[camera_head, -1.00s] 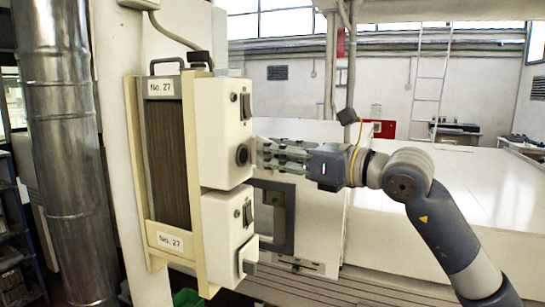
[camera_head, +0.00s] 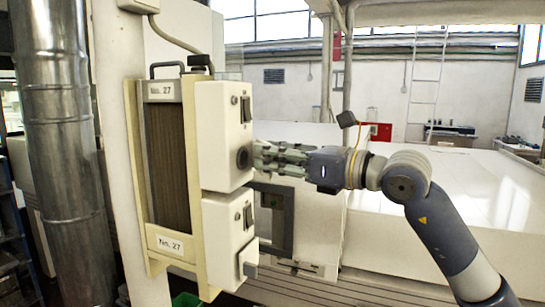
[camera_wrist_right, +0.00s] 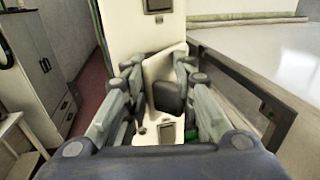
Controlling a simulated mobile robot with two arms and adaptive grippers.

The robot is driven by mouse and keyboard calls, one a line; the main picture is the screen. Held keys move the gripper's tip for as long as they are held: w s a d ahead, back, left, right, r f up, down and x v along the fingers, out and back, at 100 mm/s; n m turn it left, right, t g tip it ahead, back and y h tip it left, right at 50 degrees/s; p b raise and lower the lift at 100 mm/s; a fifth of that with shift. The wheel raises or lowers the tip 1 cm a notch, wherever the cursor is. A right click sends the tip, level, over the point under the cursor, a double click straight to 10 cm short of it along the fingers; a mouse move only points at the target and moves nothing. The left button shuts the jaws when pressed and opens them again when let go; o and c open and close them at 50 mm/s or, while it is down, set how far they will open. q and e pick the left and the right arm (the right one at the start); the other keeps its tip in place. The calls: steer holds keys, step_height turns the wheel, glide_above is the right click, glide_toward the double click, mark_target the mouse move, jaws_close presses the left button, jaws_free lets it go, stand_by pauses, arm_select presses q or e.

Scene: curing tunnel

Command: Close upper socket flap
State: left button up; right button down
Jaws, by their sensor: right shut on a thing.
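The upper socket box (camera_head: 222,135) is white, with a switch on its front and a dark round socket part (camera_head: 243,157) low on that face. My right gripper (camera_head: 259,157) reaches in from the right, its fingertips at this socket part. My left gripper is not in view.
A lower socket box (camera_head: 228,230) with a grey protruding flap (camera_head: 249,262) hangs below. Both boxes are on a cream frame with a brown ribbed panel (camera_head: 167,165). A metal duct (camera_head: 62,130) stands left. A large white surface (camera_head: 455,190) lies right.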

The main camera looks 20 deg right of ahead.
steer(key=shift+a+f, duration=0.2)
steer(key=shift+f, duration=0.25)
steer(key=c, duration=1.3)
jaws_free()
steer(key=shift+c, duration=0.2)
steer(key=shift+s+r, duration=0.2)
steer(key=shift+s, duration=0.05)
steer(key=shift+d+f, duration=0.1)
steer(key=shift+s+d+b, duration=0.15)
steer(key=shift+s+b, duration=0.4)
steer(key=shift+s, duration=0.45)
steer(key=shift+s+d+b, duration=0.1)
steer(key=shift+s+b, duration=0.4)
steer(key=shift+s, duration=0.45)
steer(key=shift+s+a+r+b, duration=0.15)
steer(key=shift+s+b, duration=0.8)
steer(key=shift+s, duration=1.25)
steer(key=shift+s+d+r+b, duration=0.15)
steer(key=shift+s+b, duration=0.8)
steer(key=shift+s, duration=1.2)
steer(key=shift+a, duration=0.1)
